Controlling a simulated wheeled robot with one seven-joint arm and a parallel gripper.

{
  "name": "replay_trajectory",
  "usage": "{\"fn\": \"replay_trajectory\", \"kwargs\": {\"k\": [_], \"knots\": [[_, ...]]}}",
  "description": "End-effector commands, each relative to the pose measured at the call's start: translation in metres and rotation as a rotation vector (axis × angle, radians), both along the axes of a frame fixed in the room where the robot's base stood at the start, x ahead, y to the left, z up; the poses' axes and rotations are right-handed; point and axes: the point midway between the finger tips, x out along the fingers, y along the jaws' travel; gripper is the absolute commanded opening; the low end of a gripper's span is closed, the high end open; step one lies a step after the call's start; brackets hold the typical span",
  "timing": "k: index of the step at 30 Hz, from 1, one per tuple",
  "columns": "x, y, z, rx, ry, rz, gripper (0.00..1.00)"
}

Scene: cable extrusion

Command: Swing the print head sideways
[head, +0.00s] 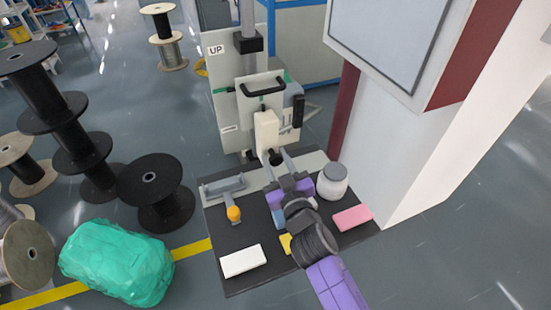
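The print head appears to be the white block (266,131) with a dark round end at its bottom. It hangs on the front of a pale upright panel (228,88) marked "UP", below a black handle (263,86). My gripper (273,154) reaches up from the lower right, with its two grey fingers apart. The fingertips are close to the lower end of the white block, one on each side of the dark part. Whether they touch it cannot be told. Nothing is seen held between the fingers.
A white column (420,150) stands right. Black spools (157,190) and a green bundle (117,262) are left.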

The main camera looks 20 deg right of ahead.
Motion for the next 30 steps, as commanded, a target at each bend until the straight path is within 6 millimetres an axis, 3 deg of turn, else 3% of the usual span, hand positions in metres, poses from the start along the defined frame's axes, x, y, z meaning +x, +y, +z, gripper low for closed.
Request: {"fn": "replay_trajectory", "kwargs": {"k": [1, 5, 30], "knots": [[0.0000, 0.0000, 0.0000, 0.000, 0.000, 0.000, 0.24], [0.0000, -0.0001, 0.0001, 0.000, 0.000, 0.000, 0.00], [-0.0001, -0.0001, 0.0002, 0.000, 0.000, 0.000, 0.00]]}}
